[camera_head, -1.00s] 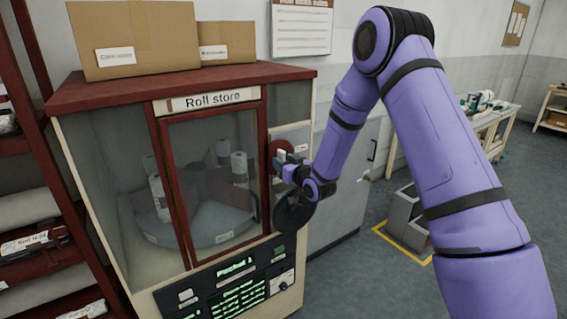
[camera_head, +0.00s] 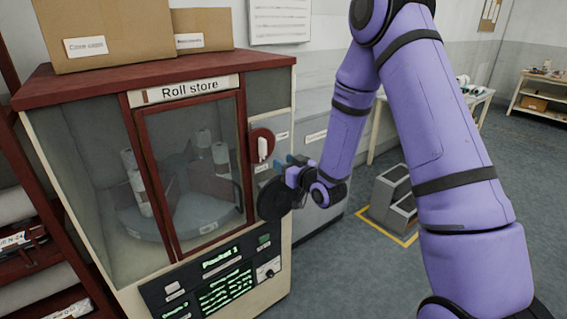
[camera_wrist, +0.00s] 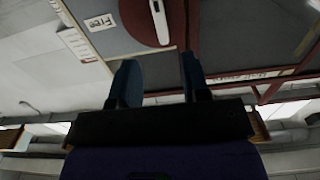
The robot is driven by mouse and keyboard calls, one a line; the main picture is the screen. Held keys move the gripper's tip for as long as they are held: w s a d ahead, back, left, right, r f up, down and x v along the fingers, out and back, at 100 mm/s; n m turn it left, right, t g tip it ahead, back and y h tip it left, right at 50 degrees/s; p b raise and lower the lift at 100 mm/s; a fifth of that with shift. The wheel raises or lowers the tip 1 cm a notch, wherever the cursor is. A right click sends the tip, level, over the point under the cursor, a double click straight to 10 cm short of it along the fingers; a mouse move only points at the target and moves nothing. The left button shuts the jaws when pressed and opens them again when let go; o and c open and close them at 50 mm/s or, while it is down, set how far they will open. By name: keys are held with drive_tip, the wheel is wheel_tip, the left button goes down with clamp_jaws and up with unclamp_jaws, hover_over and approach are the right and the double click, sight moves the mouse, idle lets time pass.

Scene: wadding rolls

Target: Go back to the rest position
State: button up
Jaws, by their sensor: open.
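My gripper (camera_head: 282,165) is at the end of my purple arm, in front of the right side of the roll store cabinet (camera_head: 161,87). In the wrist view my gripper (camera_wrist: 158,82) shows two blue fingers spread apart with nothing between them. The red round plate with a white handle (camera_head: 262,147) on the cabinet front is just left of the fingers and apart from them. It also shows in the wrist view, where the red plate (camera_wrist: 134,22) lies beyond the fingertips. The glass door (camera_head: 190,170) looks shut, with several white rolls on a round carousel behind it.
A control panel (camera_head: 222,278) with green text is below the door. Cardboard boxes (camera_head: 105,30) stand on the cabinet. A shelf (camera_head: 30,255) is at the left. A grey bin (camera_head: 390,195) stands inside yellow floor marking at the right. Open floor (camera_head: 350,270) lies in front.

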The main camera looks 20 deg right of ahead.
drive_tip(key=s+d+r+m+g+h, duration=0.1)
drive_tip(key=s+d+r+g+h, duration=0.15)
drive_tip(key=s+r, duration=0.4)
drive_tip(key=s+d+r+g+h, duration=0.1)
drive_tip(key=s+r+g+h, duration=0.25)
drive_tip(key=r, duration=0.65)
drive_tip(key=s+r+m+g, duration=0.1)
drive_tip(key=s+r+g, duration=0.2)
drive_tip(key=s, duration=1.1)
drive_tip(key=s+r+m+g, duration=0.1)
drive_tip(key=s+r+g, duration=0.2)
drive_tip(key=s, duration=1.1)
drive_tip(key=shift+s+r, duration=0.35)
drive_tip(key=shift+s, duration=0.05)
drive_tip(key=shift+d, duration=0.1)
drive_tip(key=shift+c, duration=0.3)
